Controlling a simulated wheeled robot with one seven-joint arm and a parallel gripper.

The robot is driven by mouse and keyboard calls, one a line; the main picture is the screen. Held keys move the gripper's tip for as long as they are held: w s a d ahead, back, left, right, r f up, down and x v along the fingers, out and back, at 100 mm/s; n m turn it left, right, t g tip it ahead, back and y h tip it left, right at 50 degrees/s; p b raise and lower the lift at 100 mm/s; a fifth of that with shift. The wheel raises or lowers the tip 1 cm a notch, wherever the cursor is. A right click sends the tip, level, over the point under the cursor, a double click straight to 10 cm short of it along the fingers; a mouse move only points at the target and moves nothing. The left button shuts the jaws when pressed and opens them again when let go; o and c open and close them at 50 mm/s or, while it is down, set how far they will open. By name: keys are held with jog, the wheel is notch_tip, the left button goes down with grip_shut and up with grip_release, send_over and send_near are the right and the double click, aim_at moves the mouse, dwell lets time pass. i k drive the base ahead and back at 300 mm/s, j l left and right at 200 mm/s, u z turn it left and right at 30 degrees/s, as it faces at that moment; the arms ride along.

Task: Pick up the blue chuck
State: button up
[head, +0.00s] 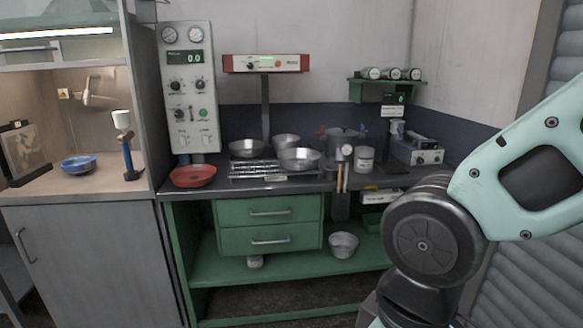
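No thing in view is clearly recognisable as a blue chuck. A blue upright piece (127,158) with a dark base stands in the lit cabinet at the left, just below a white cup-like part (121,119). A blue bowl (78,164) sits left of it on the same wooden shelf. My arm fills the right side of the head view, but my gripper is outside the picture, so what it holds is hidden.
A grey control panel (189,88) stands at the back left. Below are green drawers (269,225) and a lower shelf with a metal bowl (343,244). My arm blocks the bench's right front.

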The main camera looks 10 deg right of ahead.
aim_at(79, 163)
jog(key=i+j, duration=0.25)
jog(key=j, duration=0.4)
jog(key=i+j+u, duration=0.15)
jog(key=i+j, duration=0.15)
jog(key=j, duration=0.3)
jog(key=i+j, duration=0.3)
jog(key=j, duration=0.3)
jog(key=i+j+u, duration=0.1)
jog(key=i+j, duration=0.2)
jog(key=j, duration=0.3)
jog(key=i+j+u, duration=0.1)
jog(key=i+j, duration=0.2)
jog(key=j, duration=0.25)
jog(key=i+j, duration=0.35)
jog(key=j, duration=0.2)
jog(key=i+j+u, duration=0.1)
jog(key=i+j, duration=0.25)
jog(key=j, duration=0.2)
jog(key=i+j+u, duration=0.1)
jog(key=i+j, duration=0.25)
jog(key=j, duration=0.15)
